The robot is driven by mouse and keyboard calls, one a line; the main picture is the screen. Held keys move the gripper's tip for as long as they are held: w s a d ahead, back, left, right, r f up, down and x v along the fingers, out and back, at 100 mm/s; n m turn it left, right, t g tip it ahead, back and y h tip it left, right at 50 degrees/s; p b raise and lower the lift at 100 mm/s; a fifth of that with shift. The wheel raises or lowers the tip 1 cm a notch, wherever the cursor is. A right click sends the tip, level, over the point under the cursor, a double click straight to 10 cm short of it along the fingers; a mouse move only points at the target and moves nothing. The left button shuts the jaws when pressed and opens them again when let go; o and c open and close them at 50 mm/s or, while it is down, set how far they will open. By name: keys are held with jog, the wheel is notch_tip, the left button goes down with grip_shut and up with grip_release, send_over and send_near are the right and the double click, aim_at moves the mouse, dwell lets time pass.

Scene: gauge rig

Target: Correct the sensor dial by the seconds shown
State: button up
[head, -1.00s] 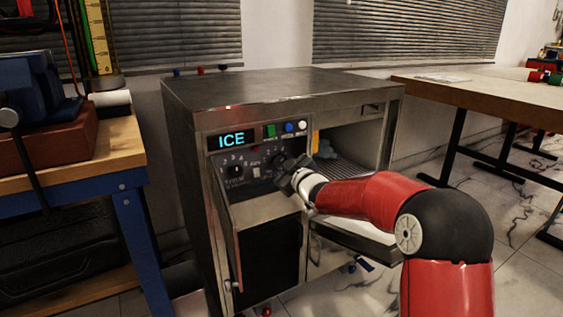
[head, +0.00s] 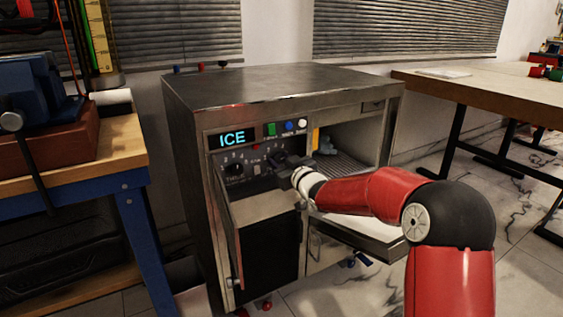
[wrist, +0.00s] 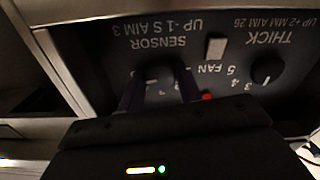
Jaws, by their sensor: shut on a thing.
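The sensor dial (wrist: 160,74) sits on the dark control panel under upside-down lettering "SENSOR UP -1 S AIM 3" in the wrist view. My gripper (wrist: 161,92) is shut on this dial, one finger on each side. The fingers hide much of the dial, so its pointer setting cannot be read. In the head view my gripper (head: 284,165) reaches the panel's right part from the right. The display (head: 231,138) reads "ICE".
The thick dial (wrist: 267,70) is beside it, labelled "UP +2 MM AIM 26"; a pale switch (wrist: 215,47) lies between. Green, blue and white buttons (head: 288,126) sit above. An open door (head: 228,230) hangs below the panel. A workbench (head: 120,165) stands left.

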jog(key=shift+f, duration=0.1)
jog(key=o, duration=1)
jog(key=v, duration=0.7)
jog(key=shift+s+d, duration=0.25)
jog(key=shift+s, duration=0.1)
